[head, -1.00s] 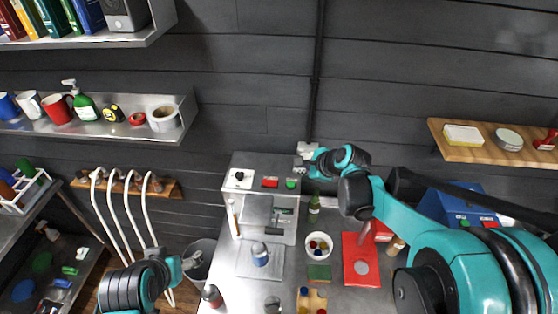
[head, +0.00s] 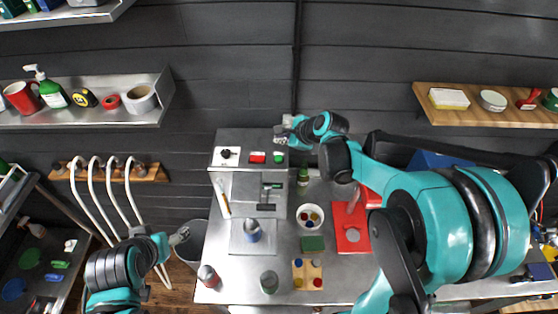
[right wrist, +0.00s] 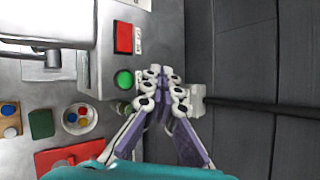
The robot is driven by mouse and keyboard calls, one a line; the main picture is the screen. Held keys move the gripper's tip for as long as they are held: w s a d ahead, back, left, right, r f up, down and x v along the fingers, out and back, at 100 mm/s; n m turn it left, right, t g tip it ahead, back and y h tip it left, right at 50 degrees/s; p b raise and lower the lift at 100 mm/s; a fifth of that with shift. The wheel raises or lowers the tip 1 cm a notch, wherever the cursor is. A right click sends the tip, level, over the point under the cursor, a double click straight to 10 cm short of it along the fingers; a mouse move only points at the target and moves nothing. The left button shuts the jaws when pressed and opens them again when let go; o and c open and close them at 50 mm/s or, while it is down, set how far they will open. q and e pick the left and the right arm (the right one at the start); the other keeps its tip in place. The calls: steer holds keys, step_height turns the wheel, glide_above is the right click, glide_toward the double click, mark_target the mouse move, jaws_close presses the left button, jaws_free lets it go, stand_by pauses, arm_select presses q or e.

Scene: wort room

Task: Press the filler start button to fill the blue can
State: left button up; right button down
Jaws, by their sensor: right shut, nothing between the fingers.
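My right gripper (head: 283,130) is shut and empty, just above and behind the green button in the head view. In the right wrist view, its fingertips (right wrist: 165,78) appear close beside the green button (right wrist: 124,80); I cannot tell whether they touch the housing. The blue can (head: 253,231) stands upright on a pale plate before the filler, below its spout.
A black knob (head: 226,154) sits left of the red button. A green bottle (head: 303,176), a bowl of caps (head: 310,216) and a red mat (head: 352,232) are right of the filler. A dark wall is close behind.

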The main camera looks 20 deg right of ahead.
steer(key=b, duration=0.4)
glide_above(280, 160)
steer(key=f, duration=0.5)
steer(key=shift+w+f, duration=0.2)
steer(key=shift+f, duration=0.15)
steer(key=shift+s+d+f+b, duration=0.1)
steer(key=shift+f+b, duration=0.25)
steer(key=shift+f, duration=0.15)
steer(key=shift+f+b, duration=0.35)
steer(key=shift+b, duration=0.05)
steer(key=shift+f+b, duration=0.4)
stand_by(0.6)
steer(key=shift+r, duration=0.1)
steer(key=shift+r+p, duration=0.55)
steer(key=shift+r, duration=0.2)
